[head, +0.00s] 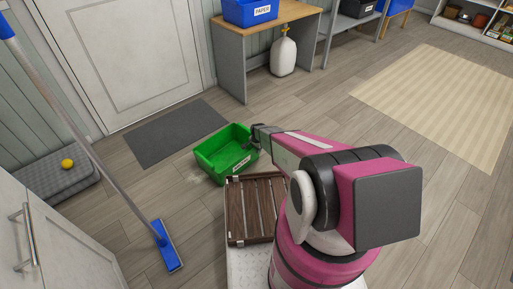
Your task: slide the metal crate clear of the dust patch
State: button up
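A green open crate (213,166) stands on the plank floor in front of the grey doormat. It has a white label on its near right side, too small to read surely; I take it as the metal crate. A faint pale dust patch (194,180) shows on the floor at the crate's left front edge; the crate may hide more of it. My gripper (257,138) is at the crate's right back corner, close to the rim. I cannot tell whether it touches the crate or whether its fingers are open.
A grey doormat (177,133) lies behind the crate. A blue mop (167,247) leans at the left. A brown slatted wooden piece (250,210) is just in front of the crate. A desk (231,62) and white jug (284,56) stand behind. Floor is free to the left.

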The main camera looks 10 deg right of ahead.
grip_shut()
dwell(1.4)
